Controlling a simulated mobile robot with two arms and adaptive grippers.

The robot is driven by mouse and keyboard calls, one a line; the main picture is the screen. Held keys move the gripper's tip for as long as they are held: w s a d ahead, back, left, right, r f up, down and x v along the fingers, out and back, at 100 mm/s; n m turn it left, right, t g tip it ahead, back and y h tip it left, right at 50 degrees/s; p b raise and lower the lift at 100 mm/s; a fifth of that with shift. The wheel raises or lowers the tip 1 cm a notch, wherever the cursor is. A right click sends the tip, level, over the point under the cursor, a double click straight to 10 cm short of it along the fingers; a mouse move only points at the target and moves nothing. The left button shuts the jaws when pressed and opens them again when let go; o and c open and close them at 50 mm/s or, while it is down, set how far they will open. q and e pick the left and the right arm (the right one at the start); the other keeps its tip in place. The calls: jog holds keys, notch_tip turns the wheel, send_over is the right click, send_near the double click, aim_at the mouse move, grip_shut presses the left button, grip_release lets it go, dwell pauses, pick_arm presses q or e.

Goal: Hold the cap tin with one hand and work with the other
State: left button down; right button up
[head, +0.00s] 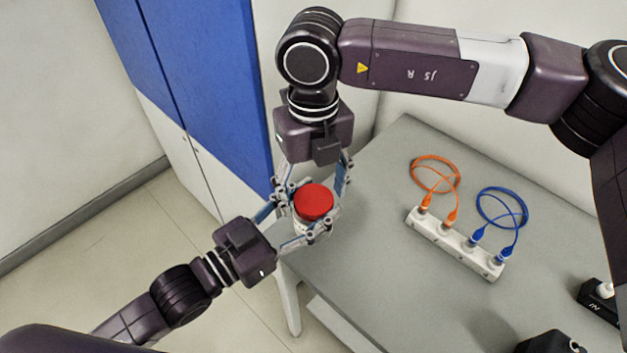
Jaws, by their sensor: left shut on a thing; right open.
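The cap tin (300,226) is a small pale container with a red round lid (314,202) on top. It stands upright at the left corner of the grey table; whether it touches the tabletop is hard to tell. My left gripper (300,220) comes from the lower left and is shut on the tin's body, below the lid. My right gripper (314,188) comes from above, its open fingers on either side of the red lid. Whether the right fingers touch the lid cannot be told.
A white block (455,244) on the grey table (390,290) holds an orange cable (436,175) and a blue cable (503,208). Black devices stand at the front (548,343) and right edge (600,300). A blue and white cabinet (200,80) stands behind, left of the table.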

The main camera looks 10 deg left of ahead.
jog(key=c, duration=1.2)
jog(key=n, duration=0.5)
jog(key=shift+c, duration=0.2)
jog(key=n, duration=0.5)
jog(key=o, duration=1.3)
jog(key=shift+r, duration=0.2)
